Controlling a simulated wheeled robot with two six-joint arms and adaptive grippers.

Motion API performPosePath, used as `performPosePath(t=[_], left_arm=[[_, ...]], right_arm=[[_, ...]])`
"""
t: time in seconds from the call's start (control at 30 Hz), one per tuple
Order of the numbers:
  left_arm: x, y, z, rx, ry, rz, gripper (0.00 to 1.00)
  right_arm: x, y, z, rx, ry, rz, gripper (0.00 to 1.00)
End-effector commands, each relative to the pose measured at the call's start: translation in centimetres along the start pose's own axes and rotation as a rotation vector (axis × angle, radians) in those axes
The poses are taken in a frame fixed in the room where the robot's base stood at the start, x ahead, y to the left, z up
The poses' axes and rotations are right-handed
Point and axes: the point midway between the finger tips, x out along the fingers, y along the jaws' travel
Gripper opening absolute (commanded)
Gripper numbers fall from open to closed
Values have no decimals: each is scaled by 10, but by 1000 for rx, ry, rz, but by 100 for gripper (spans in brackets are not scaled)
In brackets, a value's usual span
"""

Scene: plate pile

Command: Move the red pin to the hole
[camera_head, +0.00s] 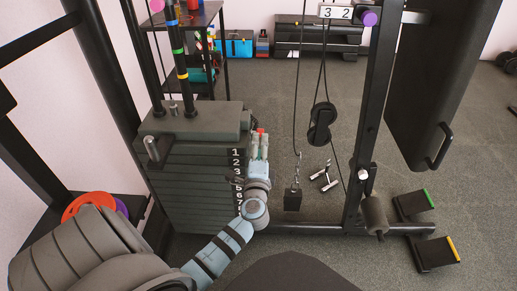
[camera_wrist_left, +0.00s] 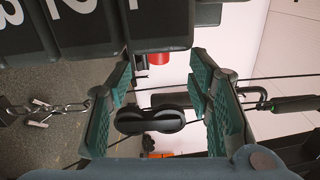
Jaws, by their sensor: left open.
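The weight stack (camera_head: 190,180) stands left of centre in the head view, with numbered labels down its right edge. My left gripper (camera_head: 259,144) points up beside the upper labels. A small red piece, likely the red pin (camera_head: 261,131), shows just past its fingertips. In the left wrist view, a red cylinder (camera_wrist_left: 159,58) shows beyond the parted fingers (camera_wrist_left: 163,85), below the dark numbered plates (camera_wrist_left: 80,25). The gripper is open, with no object clearly held. I cannot tell which hole is meant; the holes are not clear. My right gripper is out of view.
A cable with a hanging black block (camera_head: 292,199) and a pulley (camera_head: 321,125) are right of the gripper. A black upright post (camera_head: 368,110) stands farther right. Red and purple discs (camera_head: 88,205) lie at left. Open floor (camera_head: 460,185) is at right.

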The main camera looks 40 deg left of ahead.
Motion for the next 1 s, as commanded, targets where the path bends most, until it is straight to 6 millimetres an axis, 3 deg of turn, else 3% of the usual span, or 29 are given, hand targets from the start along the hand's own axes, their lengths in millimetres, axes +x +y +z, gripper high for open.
performPosePath(t=[0.3,0.5,1.0], left_arm=[[47,2,0,-3,1,0,47],[68,3,0,-2,0,2,47],[73,2,0,-2,1,3,47]], right_arm=[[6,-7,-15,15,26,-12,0],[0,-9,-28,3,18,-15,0],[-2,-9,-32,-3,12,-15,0]])
